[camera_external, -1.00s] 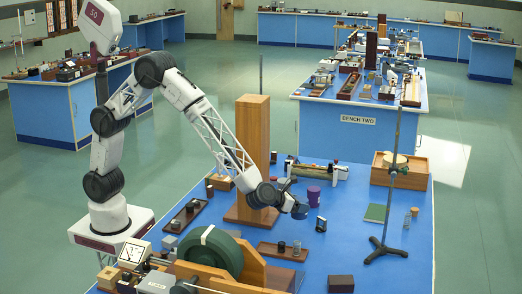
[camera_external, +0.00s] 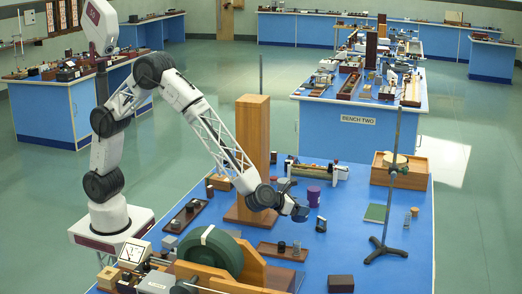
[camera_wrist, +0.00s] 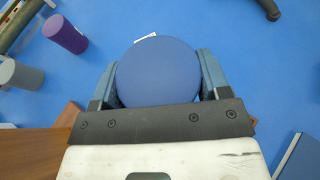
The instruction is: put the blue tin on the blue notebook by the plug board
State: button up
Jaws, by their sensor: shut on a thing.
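The blue tin (camera_wrist: 158,70) is round-topped and sits between the two fingers of my gripper (camera_wrist: 158,80) in the wrist view. My gripper (camera_external: 300,212) is shut on it, over the blue bench top right of the wooden post. The tin is small and dark in the external view, and the gap beneath it is hard to judge. A flat dark blue thing with a pale edge (camera_wrist: 299,158), which looks like the blue notebook, is cut off at the lower right of the wrist view. I cannot pick out the blue notebook or plug board surely in the external view.
A purple cylinder (camera_external: 313,194) stands just beyond my gripper. A small dark upright object (camera_external: 321,224) is close on its right. The wooden post (camera_external: 253,150) is on its left. A brown tray (camera_external: 268,251) lies nearer the camera. A tripod stand (camera_external: 386,250) and green book (camera_external: 376,213) are right.

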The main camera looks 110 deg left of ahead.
jog(key=w+d+r+m+t+h, duration=0.1)
jog(key=d, duration=1.3)
jog(key=w+d+r+m+t+h, duration=0.1)
jog(key=w+d+m+h, duration=0.1)
jog(key=d, duration=1.3)
jog(key=shift+d+h, duration=0.2)
jog(key=shift+h, duration=0.1)
jog(key=shift+f, duration=3.15)
jog(key=shift+f, duration=1.9)
